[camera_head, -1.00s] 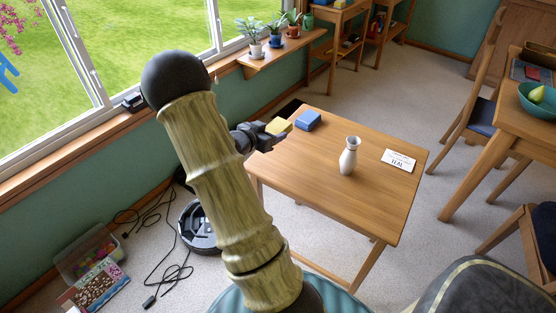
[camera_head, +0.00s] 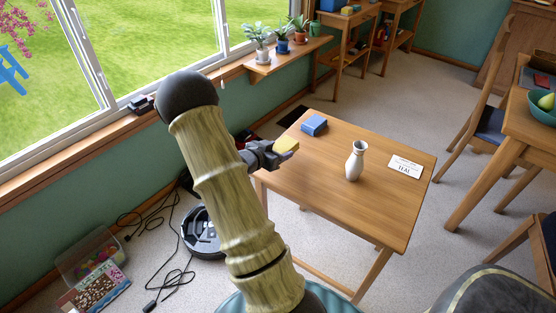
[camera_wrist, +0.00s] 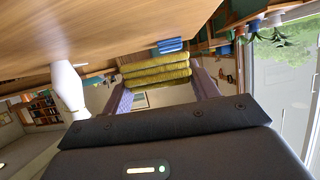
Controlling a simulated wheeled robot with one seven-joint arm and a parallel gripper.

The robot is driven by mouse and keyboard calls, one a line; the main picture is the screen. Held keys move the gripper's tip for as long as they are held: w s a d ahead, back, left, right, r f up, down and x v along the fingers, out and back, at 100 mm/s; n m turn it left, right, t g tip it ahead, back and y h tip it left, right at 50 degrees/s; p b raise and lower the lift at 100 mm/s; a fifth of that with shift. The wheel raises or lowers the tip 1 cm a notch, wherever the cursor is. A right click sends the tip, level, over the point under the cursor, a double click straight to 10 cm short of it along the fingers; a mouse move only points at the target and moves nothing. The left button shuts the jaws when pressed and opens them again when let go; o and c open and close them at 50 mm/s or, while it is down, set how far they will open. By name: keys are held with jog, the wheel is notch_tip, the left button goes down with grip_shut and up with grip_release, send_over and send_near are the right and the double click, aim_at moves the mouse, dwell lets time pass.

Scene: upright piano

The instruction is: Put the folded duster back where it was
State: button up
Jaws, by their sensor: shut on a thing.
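The folded duster (camera_head: 287,145) is a small yellow bundle in my gripper (camera_head: 277,151), over the table's left edge. In the wrist view the duster (camera_wrist: 156,69) shows stacked mustard folds between the two jaws (camera_wrist: 163,88), which are shut on it. The wooden table (camera_head: 340,205) is below or beside it; the gap cannot be judged. A blue block (camera_head: 313,124) lies on the table just beyond the duster, apart from it in the head view. A white vase (camera_head: 354,163) stands upright mid-table. A white card (camera_head: 405,167) with dark lettering lies to its right.
A windowsill shelf (camera_head: 290,56) with potted plants is behind. A round robot vacuum (camera_head: 200,232), cables and a clear bin (camera_head: 92,256) are on the floor at left. A second table with a teal bowl (camera_head: 543,108) and chairs stand right. The front of the table is clear.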

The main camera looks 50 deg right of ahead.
jog(key=shift+f, duration=0.1)
jog(key=shift+f+b, duration=0.45)
jog(key=shift+f, duration=1.3)
jog(key=shift+f, duration=0.2)
jog(key=o, duration=0.9)
jog(key=shift+o, duration=0.2)
jog(key=shift+r, duration=0.1)
